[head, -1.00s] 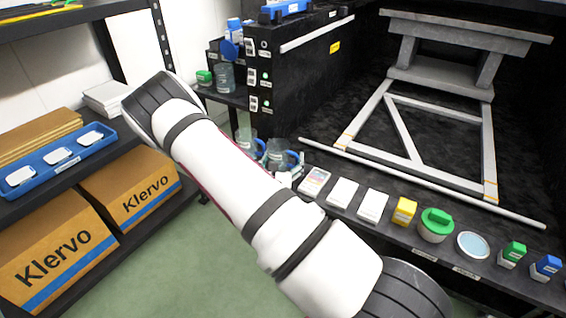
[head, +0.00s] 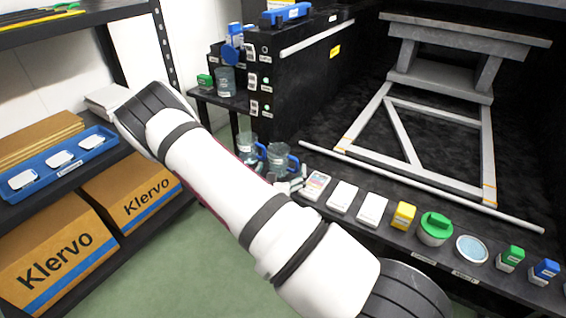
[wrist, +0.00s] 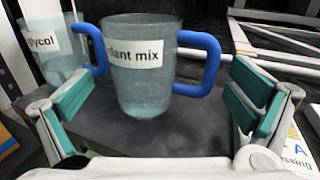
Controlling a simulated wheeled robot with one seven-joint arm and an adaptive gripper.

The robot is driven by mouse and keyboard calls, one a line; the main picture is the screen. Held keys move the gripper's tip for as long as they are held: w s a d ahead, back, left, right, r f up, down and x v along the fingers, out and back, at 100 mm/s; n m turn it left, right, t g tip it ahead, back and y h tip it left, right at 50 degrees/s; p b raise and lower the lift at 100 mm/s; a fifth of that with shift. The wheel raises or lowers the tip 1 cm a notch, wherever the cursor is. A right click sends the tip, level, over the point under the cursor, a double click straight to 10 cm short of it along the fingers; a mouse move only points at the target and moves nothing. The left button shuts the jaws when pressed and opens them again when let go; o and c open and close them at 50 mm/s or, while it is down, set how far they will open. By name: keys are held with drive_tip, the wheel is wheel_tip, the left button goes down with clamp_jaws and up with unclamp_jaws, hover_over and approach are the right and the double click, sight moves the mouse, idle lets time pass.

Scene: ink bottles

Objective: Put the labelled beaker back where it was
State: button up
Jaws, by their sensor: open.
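In the head view my arm hides part of my gripper.
Another beaker (head: 226,82) stands on the rear shelf. A black cabinet (head: 300,75) rises behind.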

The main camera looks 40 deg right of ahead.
drive_tip(key=p+v, duration=0.3)
drive_tip(key=v, duration=0.6)
drive_tip(key=s+d+r+m+g+h, duration=0.1)
drive_tip(key=s+r+m+g+h, duration=0.2)
drive_tip(key=r, duration=0.4)
drive_tip(key=s+d+r+m+g+h, duration=0.1)
drive_tip(key=d+r+m+g+h, duration=0.1)
drive_tip(key=r+m+g, duration=0.4)
drive_tip(key=s+r+m+g+y, duration=0.3)
drive_tip(key=s+r+m+g, duration=0.4)
drive_tip(key=s+r+m, duration=0.3)
drive_tip(key=s+a+r+m+g+y, duration=0.1)
drive_tip(key=s+a+r+m+y, duration=0.15)
drive_tip(key=s+y, duration=0.2)
drive_tip(key=s+a+r+m+y, duration=0.1)
drive_tip(key=s+a+m+y, duration=0.2)
drive_tip(key=s, duration=0.3)
drive_tip(key=s+a+r+m+t+y, duration=0.1)
drive_tip(key=s+a+t+y, duration=0.1)
drive_tip(key=a, duration=0.4)
drive_tip(key=s+a+m+t+y, duration=0.1)
drive_tip(key=s+a+t+y, duration=0.2)
drive_tip(key=a+y, duration=0.3)
drive_tip(key=shift+s+a+r+t, duration=0.3)
drive_tip(key=shift+s+a+r, duration=0.1)
drive_tip(key=shift+a, duration=0.1)
